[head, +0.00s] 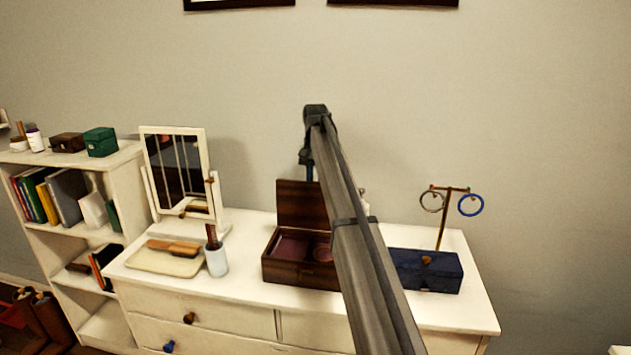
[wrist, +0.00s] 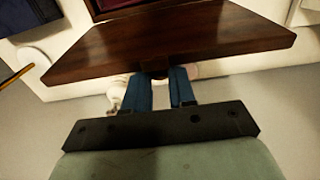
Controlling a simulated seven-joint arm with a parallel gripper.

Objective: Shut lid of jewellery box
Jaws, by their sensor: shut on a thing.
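The jewellery box (head: 300,275) is dark brown wood and stands on the white dresser, with its reddish compartments showing. Its lid (head: 298,203) is open and stands about upright at the back. My gripper (head: 309,172) points down at the lid's top edge in the head view. In the wrist view the lid (wrist: 175,38) spans the top as a wide brown panel. There my gripper (wrist: 161,74) has its blue fingers shut at the middle of the lid's edge. The exact contact is partly hidden by a dark piece between the fingertips.
A dark blue box (head: 425,271) and a ring stand (head: 443,215) are right of the jewellery box. A mirror (head: 180,170), a white cup (head: 216,261) and a tray with a brush (head: 165,262) are left. My arm covers part of the dresser (head: 235,305).

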